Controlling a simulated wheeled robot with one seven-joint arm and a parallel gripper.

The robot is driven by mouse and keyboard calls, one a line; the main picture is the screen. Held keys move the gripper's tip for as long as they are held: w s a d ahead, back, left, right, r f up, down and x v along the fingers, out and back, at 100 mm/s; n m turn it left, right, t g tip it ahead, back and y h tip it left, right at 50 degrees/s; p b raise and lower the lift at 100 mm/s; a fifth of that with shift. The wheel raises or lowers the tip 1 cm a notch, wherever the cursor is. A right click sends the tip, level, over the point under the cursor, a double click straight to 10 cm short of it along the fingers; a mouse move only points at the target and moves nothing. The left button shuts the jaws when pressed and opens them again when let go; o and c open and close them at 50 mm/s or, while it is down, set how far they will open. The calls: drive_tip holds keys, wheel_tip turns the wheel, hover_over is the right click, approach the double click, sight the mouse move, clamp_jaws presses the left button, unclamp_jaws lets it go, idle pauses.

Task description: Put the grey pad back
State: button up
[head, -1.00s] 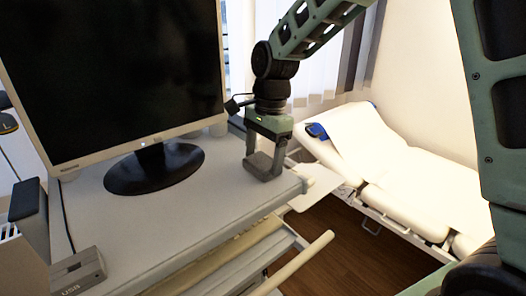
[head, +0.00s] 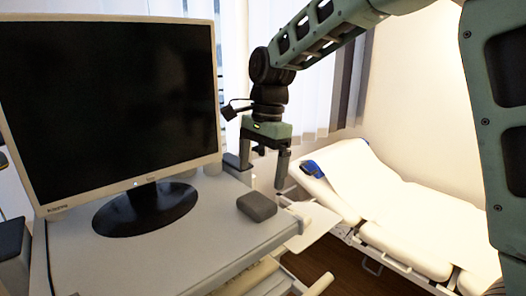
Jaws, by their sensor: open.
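The grey pad (head: 257,207) is a small dark grey block with rounded edges. It lies on the pale desk top (head: 190,250), near the right edge and to the right of the monitor's stand. My gripper (head: 264,170) is open, with its fingers pointing down and nothing between them. In the picture it is above the pad, and the pad is clear of the fingers.
A large monitor (head: 110,110) on a dark oval base (head: 146,210) fills the left of the desk. A white examination couch (head: 375,200) with a blue item (head: 326,168) stands to the right. A pale handle bar (head: 318,285) sticks out below the desk front.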

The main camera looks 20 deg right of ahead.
wheel_tip(320, 180, up, 5)
drive_tip(key=s+a+f+n, duration=0.4)
drive_tip(key=s+n, duration=0.2)
drive_tip(key=s, duration=0.1)
drive_tip(key=s+a+f+n, duration=0.4)
drive_tip(key=s+n, duration=0.2)
drive_tip(key=s, duration=0.2)
drive_tip(key=s+f+n+h, duration=0.1)
drive_tip(key=s+f+n, duration=0.5)
drive_tip(key=s+n, duration=0.4)
drive_tip(key=shift+s+d+f, duration=0.2)
drive_tip(key=shift+s+d, duration=0.1)
drive_tip(key=shift+s, duration=0.8)
wheel_tip(320, 180, down, 3)
drive_tip(key=b, duration=0.3)
drive_tip(key=shift+r, duration=0.1)
